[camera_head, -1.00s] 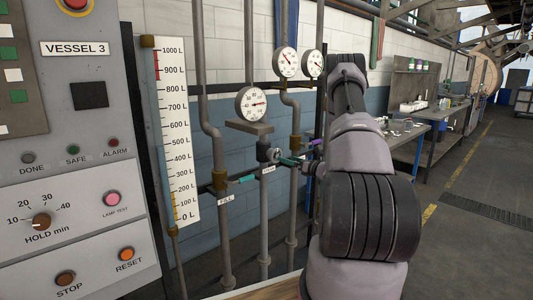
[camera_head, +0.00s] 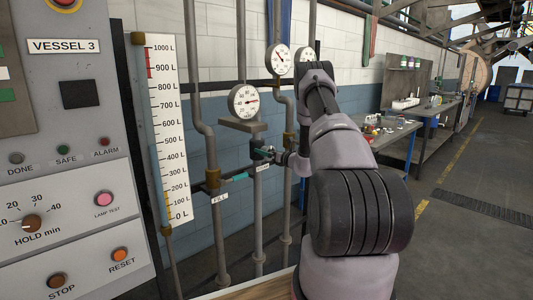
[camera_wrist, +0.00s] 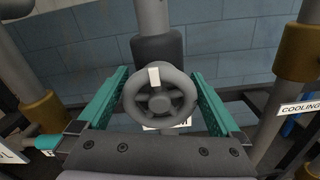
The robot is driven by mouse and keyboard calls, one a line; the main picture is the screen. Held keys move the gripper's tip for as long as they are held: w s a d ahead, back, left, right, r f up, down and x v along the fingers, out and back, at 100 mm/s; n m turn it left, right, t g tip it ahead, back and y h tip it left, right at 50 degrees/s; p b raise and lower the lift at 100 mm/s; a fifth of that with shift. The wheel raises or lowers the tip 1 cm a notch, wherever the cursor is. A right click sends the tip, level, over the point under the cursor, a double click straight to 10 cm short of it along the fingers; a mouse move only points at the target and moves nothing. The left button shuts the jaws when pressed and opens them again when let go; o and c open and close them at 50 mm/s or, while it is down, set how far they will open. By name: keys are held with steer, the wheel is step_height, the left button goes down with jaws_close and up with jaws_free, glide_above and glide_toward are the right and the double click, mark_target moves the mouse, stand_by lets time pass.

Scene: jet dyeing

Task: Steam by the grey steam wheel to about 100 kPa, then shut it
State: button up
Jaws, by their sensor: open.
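The grey steam wheel (camera_wrist: 160,94) fills the middle of the wrist view, with a white mark at the top of its rim. Its label below is mostly hidden. My gripper (camera_wrist: 160,76) is open, its teal fingers on either side of the wheel with gaps to the rim. In the head view my gripper (camera_head: 270,154) is at the middle pipe and largely covers the wheel. A round dial gauge (camera_head: 244,101) above that pipe has its needle pointing right; its unit is too small to read. Another gauge (camera_head: 278,59) hangs higher up.
A FILL pipe (camera_head: 212,180) with a teal handle stands left of the wheel. A COOLING label (camera_wrist: 299,108) marks the pipe to the right. The VESSEL 3 panel (camera_head: 65,46) and litre scale (camera_head: 165,130) are at left. Benches stand at right beside open floor.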

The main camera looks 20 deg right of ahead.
steer(key=c, duration=1.1)
steer(key=shift+o, duration=0.2)
steer(key=shift+n, duration=0.4)
steer(key=n, duration=0.3)
steer(key=shift+n, duration=0.4)
steer(key=shift+s+a+n, duration=0.1)
steer(key=shift+n, duration=1.9)
steer(key=shift+f, duration=0.1)
steer(key=o, duration=1.1)
steer(key=shift+c, duration=0.2)
